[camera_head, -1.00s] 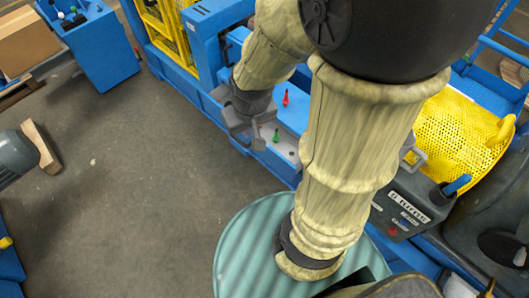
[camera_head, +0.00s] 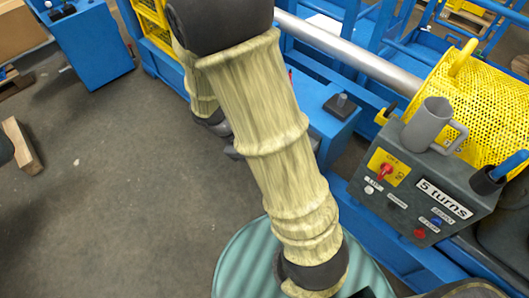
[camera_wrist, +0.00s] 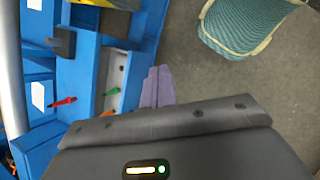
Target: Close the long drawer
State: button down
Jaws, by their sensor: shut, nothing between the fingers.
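What looks like the long drawer shows in the wrist view as a narrow blue box with a pale inside (camera_wrist: 113,72), open at the top. A green-handled thing (camera_wrist: 112,91) lies at it. My gripper (camera_wrist: 158,76) is shut and empty, its fingers alongside the drawer's right wall; whether they touch it I cannot tell. In the head view my arm hides the fingers and most of the drawer.
A red-handled thing (camera_wrist: 65,102) is on the blue frame. A control box (camera_head: 425,190) with a grey mug (camera_head: 428,125) stands at right, beside a yellow mesh guard (camera_head: 485,105). A ribbed teal drum-like thing (camera_head: 245,270) is below my arm.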

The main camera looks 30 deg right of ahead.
jog(key=w+d+f+n+t+h+b, duration=0.1)
jog(key=w+f+n+h+b, duration=0.25)
jog(key=f+b, duration=0.4)
jog(key=w+d+f+n+t+h+b, duration=0.1)
jog(key=w+f+n+h+b, duration=0.25)
jog(key=f+b, duration=0.45)
jog(key=w+a+f+n+t+h+b, duration=0.4)
jog(key=w+f+n+t+b, duration=0.2)
jog(key=w+f+b, duration=0.2)
notch_tip(320, 180, down, 2)
jog(key=shift+a+f+b, duration=0.25)
jog(key=shift+b, duration=0.95)
jog(key=b+x, duration=0.5)
jog(key=x, duration=0.9)
jog(key=shift+w+d+r, duration=0.1)
jog(key=shift+w+r, duration=0.05)
jog(key=shift+w, duration=0.05)
